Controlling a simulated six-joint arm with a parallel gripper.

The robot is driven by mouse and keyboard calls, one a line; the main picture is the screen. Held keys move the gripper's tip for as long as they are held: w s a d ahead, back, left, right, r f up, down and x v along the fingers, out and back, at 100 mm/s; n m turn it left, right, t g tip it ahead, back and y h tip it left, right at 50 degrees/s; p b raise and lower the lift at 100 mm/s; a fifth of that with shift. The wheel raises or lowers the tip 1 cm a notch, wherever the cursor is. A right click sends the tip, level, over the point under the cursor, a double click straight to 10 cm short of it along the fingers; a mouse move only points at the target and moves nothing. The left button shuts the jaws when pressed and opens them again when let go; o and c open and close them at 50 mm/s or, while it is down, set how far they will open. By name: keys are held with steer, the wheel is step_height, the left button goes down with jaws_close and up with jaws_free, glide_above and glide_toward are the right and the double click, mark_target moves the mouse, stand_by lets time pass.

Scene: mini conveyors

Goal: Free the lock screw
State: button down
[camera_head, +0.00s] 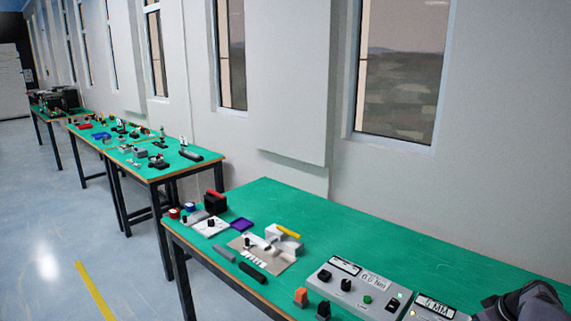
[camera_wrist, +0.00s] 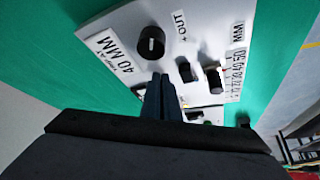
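In the wrist view a pale panel (camera_wrist: 112,22) carries a "40 MM" label, a round black knob (camera_wrist: 151,42) with a light mark, a "+ OUT" label and two small dark parts beside a printed scale (camera_wrist: 237,75). I cannot tell which part is the lock screw. My gripper (camera_wrist: 161,76) points at the panel, its two fingers close together with nothing visible between them. The fingertips show just below the round knob and seem apart from it. The gripper body hides the panel's lower part. In the head view the "MM" panel (camera_head: 432,309) is partly cut off at the bottom right, beside my dark arm.
A grey control box (camera_head: 355,290) with knobs and a green button stands left of the panel. An orange block (camera_head: 301,297) and a black one (camera_head: 323,310) stand near the front edge. The green table (camera_head: 400,240) is clear behind the boxes.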

steer(key=shift+d, duration=0.15)
steer(key=shift+s+d+b, duration=0.1)
steer(key=shift+s+b, duration=0.15)
steer(key=shift+b, duration=0.05)
steer(key=shift+r, duration=0.1)
step_height(320, 180, up, 6)
steer(key=p, duration=0.3)
stand_by(0.4)
steer(key=a+p, duration=0.1)
steer(key=p, duration=0.2)
steer(key=a+r+p, duration=0.1)
steer(key=p, duration=0.2)
steer(key=shift+s+a+p, duration=0.15)
steer(key=shift+a+p, duration=0.15)
steer(key=shift+a, duration=0.05)
